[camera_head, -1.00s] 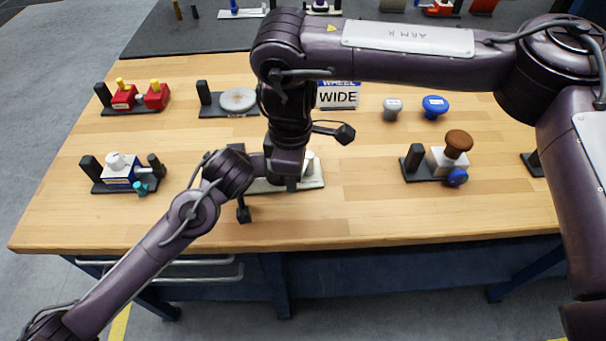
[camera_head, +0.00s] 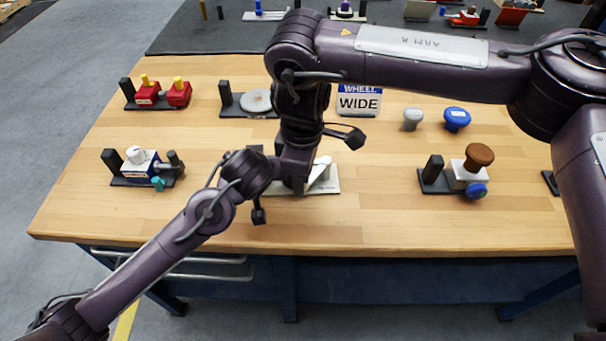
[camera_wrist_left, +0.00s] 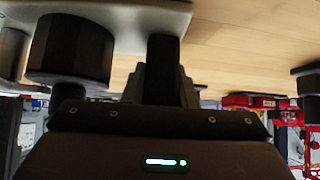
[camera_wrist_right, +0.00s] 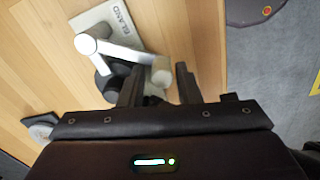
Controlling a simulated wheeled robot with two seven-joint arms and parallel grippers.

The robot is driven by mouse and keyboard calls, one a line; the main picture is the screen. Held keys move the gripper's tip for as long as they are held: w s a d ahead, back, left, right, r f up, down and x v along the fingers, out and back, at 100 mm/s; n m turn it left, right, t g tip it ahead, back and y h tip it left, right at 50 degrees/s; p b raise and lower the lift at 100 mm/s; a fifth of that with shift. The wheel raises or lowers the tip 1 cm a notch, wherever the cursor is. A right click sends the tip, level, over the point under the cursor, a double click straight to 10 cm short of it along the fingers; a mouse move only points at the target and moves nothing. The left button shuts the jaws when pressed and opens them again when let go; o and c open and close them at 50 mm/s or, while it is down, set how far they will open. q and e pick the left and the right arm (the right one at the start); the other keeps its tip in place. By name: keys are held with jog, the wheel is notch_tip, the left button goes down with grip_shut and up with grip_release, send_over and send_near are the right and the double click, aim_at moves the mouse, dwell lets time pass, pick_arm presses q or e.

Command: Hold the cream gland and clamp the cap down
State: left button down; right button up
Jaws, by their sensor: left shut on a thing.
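The cream gland plate (camera_head: 325,187) lies near the bench's front middle, mostly behind my arms; its word GLAND reads in the right wrist view (camera_wrist_right: 124,22). A pale grey lever (camera_wrist_right: 122,52) with rounded ends lies over a dark round body on it. The cap cannot be told apart clearly. My left gripper (camera_wrist_left: 163,88) is shut on the black upright post (camera_wrist_left: 163,58) at the plate, beside a dark cylinder (camera_wrist_left: 70,48). My right gripper (camera_wrist_right: 160,84) points down at the lever, fingers apart, the lever's near end between or just beyond them; contact cannot be told.
A blue-and-white unit (camera_head: 140,165) stands left; a white unit with a brown knob (camera_head: 478,158) stands right. Behind are red blocks (camera_head: 160,94), a pale disc (camera_head: 257,101), a WHEEL WIDE sign (camera_head: 359,101) and grey and blue knobs (camera_head: 456,118). Bare wood lies between.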

pick_arm(q)
jog(key=shift+s+f, duration=0.15)
jog(key=shift+f, duration=0.2)
pick_arm(e)
jog(key=shift+o, duration=0.9)
jog(key=shift+f, duration=0.1)
notch_tip(320, 180, up, 12)
jog(key=shift+s, duration=0.2)
pick_arm(q)
jog(key=c, duration=1.5)
grip_release()
jog(key=o, duration=0.4)
jog(key=shift+w+r, duration=0.1)
jog(key=shift+w, duration=0.1)
jog(key=shift+r, duration=0.1)
pick_arm(e)
jog(key=shift+w, duration=0.15)
